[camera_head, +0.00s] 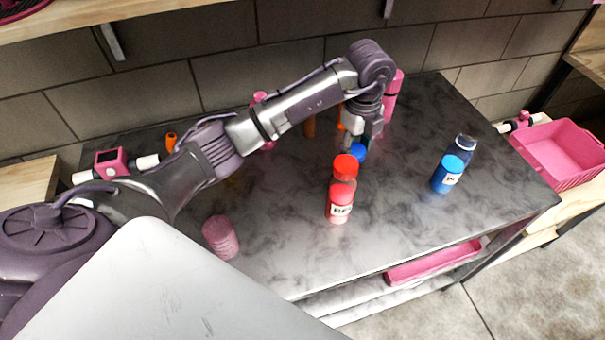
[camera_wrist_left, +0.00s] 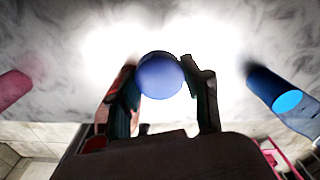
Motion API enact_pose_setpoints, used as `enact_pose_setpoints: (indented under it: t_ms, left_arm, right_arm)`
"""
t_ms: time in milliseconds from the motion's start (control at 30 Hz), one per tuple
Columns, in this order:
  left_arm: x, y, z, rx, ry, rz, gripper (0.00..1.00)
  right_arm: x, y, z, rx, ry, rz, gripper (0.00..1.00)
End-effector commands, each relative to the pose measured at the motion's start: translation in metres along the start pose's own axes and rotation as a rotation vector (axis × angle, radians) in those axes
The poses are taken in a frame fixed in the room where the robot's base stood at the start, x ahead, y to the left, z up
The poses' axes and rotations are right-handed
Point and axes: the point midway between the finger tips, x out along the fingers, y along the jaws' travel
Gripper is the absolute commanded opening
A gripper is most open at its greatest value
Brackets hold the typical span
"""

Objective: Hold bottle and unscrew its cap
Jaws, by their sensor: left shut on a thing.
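My left gripper (camera_head: 360,140) reaches over the dark marbled table from the left and points down near its middle. It is shut on a round blue cap (camera_head: 358,152). In the left wrist view the cap (camera_wrist_left: 160,76) sits between the two fingers (camera_wrist_left: 165,88); what is under it is hidden. A labelled bottle with a red cap (camera_head: 342,188) stands upright just in front of this gripper. A labelled blue bottle (camera_head: 446,176) stands to the right, with a dark blue-capped bottle (camera_head: 462,148) behind it. My right gripper is not in view.
A pink ribbed cylinder (camera_head: 220,237) stands at the table's front left. A pink bottle (camera_head: 393,90) is behind the gripper. A pink bin (camera_head: 560,153) is off the right edge, and a pink tray (camera_head: 433,262) lies on the lower shelf. The table's front right is clear.

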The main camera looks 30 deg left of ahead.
Motion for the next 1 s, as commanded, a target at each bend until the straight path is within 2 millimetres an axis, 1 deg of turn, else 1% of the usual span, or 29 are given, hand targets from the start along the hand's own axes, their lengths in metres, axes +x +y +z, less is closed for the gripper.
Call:
enact_pose_setpoints:
  t_ms: [100,233,367,533,700,867,1000]
  left_arm:
    - [0.003,0.002,0.005,-0.006,-0.002,0.002,0.07]
    - [0.009,0.011,0.014,-0.011,-0.003,0.005,0.07]
    - [0.023,0.032,0.031,-0.012,-0.003,0.008,0.07]
    - [0.046,0.063,0.057,-0.012,-0.005,0.009,0.07]
    - [0.063,0.084,0.076,-0.009,-0.004,0.006,0.07]
    - [0.072,0.092,0.083,-0.007,-0.003,0.004,0.07]
    - [0.089,0.093,0.083,-0.008,-0.001,0.006,0.07]
  right_arm:
    - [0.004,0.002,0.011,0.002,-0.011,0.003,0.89]
    - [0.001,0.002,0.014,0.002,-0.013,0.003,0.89]
    - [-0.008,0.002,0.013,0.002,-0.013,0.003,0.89]
    - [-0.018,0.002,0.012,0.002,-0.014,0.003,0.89]
    - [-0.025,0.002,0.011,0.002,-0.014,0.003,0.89]
    - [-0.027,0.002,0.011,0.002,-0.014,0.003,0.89]
    - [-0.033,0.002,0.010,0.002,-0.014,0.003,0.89]
